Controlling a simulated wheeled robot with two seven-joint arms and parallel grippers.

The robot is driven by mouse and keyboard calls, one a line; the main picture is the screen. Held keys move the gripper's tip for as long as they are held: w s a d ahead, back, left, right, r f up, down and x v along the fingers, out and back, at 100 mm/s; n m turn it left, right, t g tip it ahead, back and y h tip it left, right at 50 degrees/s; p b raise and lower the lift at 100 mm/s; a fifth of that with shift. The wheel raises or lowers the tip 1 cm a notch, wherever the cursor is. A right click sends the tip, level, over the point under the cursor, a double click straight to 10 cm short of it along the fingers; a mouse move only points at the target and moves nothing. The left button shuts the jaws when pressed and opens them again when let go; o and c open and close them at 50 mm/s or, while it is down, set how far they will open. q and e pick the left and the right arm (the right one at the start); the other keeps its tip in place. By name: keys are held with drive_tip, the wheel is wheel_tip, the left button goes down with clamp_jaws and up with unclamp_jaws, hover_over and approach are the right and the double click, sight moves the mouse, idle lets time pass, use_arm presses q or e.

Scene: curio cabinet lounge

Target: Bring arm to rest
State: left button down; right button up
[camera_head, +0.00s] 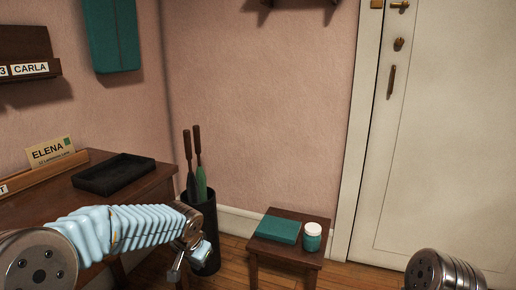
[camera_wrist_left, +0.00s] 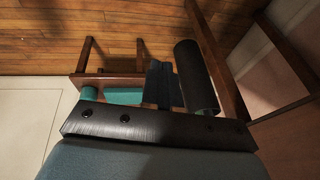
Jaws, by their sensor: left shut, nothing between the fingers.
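My left arm comes in from the left in the head view, and its gripper (camera_head: 190,262) points down in front of the dark umbrella stand, right of the desk's front edge. The gripper is shut and empty. In the left wrist view its dark fingers (camera_wrist_left: 160,85) show at the middle, with the stool and the stand beyond them. Of my right arm only a round metal link shows at the lower right of the head view; its gripper is out of view.
A wooden desk (camera_head: 150,184) bears a black tray (camera_head: 113,174) and an ELENA card (camera_head: 50,151). The dark stand (camera_head: 207,222) holds umbrellas. A small stool (camera_head: 285,254) bears a teal book (camera_head: 278,229) and a jar (camera_head: 312,238). A white door (camera_head: 450,130) stands right.

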use_arm(q)
drive_tip(key=s+d+f+n+g+h, duration=0.1)
drive_tip(key=s+d+f, duration=0.1)
drive_tip(key=s+f, duration=0.35)
drive_tip(key=s+d+f+g+h+p, duration=0.1)
drive_tip(key=s+f, duration=0.1)
drive_tip(key=f, duration=0.6)
drive_tip(key=s+d+f+n+g+h, duration=0.1)
drive_tip(key=s+d+f, duration=0.1)
drive_tip(key=s+f, duration=0.35)
drive_tip(key=s+d+f+n+h, duration=0.1)
drive_tip(key=s+f+n, duration=0.3)
drive_tip(key=s+f, duration=0.6)
drive_tip(key=s, duration=0.3)
drive_tip(key=shift+s+p, duration=0.35)
drive_tip(key=shift+s, duration=0.05)
